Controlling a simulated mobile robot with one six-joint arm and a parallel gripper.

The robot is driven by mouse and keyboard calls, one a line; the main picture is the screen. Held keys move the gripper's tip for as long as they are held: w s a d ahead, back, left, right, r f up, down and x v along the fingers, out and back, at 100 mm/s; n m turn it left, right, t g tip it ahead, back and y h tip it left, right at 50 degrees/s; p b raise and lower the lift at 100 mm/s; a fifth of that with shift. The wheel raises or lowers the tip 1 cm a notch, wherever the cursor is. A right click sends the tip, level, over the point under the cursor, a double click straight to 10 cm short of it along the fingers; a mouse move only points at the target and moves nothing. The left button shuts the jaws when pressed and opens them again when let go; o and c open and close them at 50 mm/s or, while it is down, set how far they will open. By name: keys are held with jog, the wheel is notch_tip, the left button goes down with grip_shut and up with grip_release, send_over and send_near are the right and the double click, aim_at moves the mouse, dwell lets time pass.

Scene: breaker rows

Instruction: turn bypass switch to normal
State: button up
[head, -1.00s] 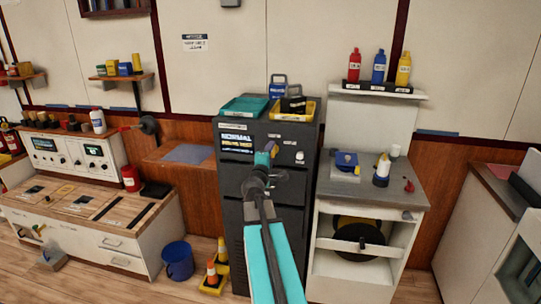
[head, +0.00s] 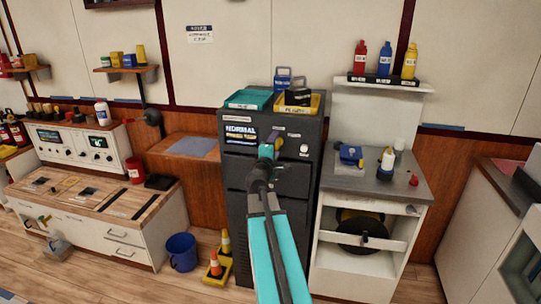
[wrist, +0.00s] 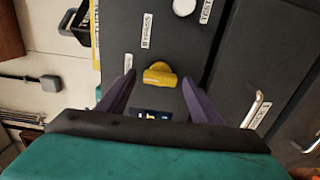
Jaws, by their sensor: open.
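The bypass switch is a yellow knob (wrist: 160,75) on the dark cabinet face. In the wrist view it lies between my two open fingers, with a gap on each side. A small white label (wrist: 147,30) is above it in that view. In the head view my gripper (head: 268,150) is at the cabinet's upper panel and partly hides the yellow knob (head: 277,141). A display (head: 241,133) left of it shows large text that looks like NORMAL. Whether my fingers surround the knob in depth is hard to tell.
A white round knob (head: 304,149) is right of the switch. A teal tray (head: 248,99) and a yellow tray (head: 300,109) stand on the cabinet. A counter (head: 365,185) stands to the right.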

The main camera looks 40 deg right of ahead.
jog(key=b+v, duration=0.2)
jog(key=v, duration=0.3)
jog(key=shift+s+a+f+b, duration=0.15)
jog(key=shift+a+b, duration=0.15)
jog(key=shift+b, duration=0.05)
jog(key=b, duration=0.3)
jog(key=shift+s+a, duration=0.2)
jog(key=b+v, duration=0.2)
jog(key=b, duration=0.5)
jog(key=shift+s+a+b, duration=0.1)
jog(key=shift+a+b, duration=0.15)
jog(key=shift+b, duration=0.4)
jog(key=b+v, duration=0.4)
jog(key=b, duration=0.5)
jog(key=shift+s+a, duration=0.2)
jog(key=shift+a, duration=0.15)
jog(key=shift+a, duration=0.1)
